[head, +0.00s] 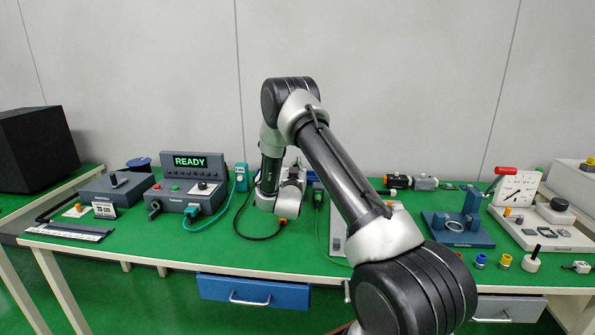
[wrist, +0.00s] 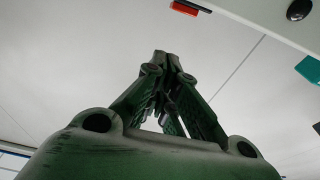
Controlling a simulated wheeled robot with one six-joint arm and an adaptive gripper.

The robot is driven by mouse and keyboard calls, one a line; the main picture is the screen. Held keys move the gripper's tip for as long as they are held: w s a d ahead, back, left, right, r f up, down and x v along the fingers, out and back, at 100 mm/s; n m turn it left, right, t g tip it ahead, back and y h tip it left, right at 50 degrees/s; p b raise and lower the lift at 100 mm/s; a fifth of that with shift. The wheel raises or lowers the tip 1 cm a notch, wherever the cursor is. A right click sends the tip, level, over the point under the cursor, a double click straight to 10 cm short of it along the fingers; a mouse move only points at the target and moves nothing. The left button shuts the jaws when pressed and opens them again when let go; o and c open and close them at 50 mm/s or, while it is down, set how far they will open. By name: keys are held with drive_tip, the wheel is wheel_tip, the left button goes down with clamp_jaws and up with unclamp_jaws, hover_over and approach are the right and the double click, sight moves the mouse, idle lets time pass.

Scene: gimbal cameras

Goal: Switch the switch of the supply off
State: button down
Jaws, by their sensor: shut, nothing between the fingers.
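A grey unit with a green READY display (head: 190,161) stands on the left half of the table in the head view. Its base has a red and a green button and a white plate with a black knob (head: 203,186). I cannot tell for sure whether this is the supply. A low dark grey box (head: 117,188) with a black handle on top stands to its left. My gripper (wrist: 160,58) is shut and empty in the wrist view, its fingertips together against a pale background. In the head view the fingers are not clearly visible; my wrist is right of the READY unit.
A teal plug (head: 192,211) with a cable is at the READY unit's front. A teal device (head: 241,177) stands between that unit and my arm. A blue fixture (head: 458,229) and a white-based lever device (head: 545,238) are at the right. My arm hides the table's middle.

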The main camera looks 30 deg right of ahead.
drive_tip(key=s+a+f, duration=0.4)
drive_tip(key=s, duration=0.2)
drive_tip(key=shift+f, duration=0.15)
drive_tip(key=shift+s, duration=0.1)
idle(0.3)
drive_tip(key=w+a+r+n+g+y, duration=0.1)
drive_tip(key=a+r+y, duration=0.15)
drive_tip(key=r, duration=0.35)
drive_tip(key=w+a+r+g+y, duration=0.1)
drive_tip(key=r+y, duration=0.2)
drive_tip(key=r, duration=0.2)
drive_tip(key=s+a+r+n+g+y, duration=0.2)
drive_tip(key=s+a+r+y, duration=0.2)
drive_tip(key=s+r, duration=0.35)
drive_tip(key=s+r+n+g+y, duration=0.1)
drive_tip(key=s+r+n+g, duration=0.2)
drive_tip(key=s, duration=3.6)
drive_tip(key=r+g, duration=0.1)
drive_tip(key=g, duration=0.4)
drive_tip(key=shift+a+n+y, duration=0.35)
drive_tip(key=shift+a+n, duration=0.05)
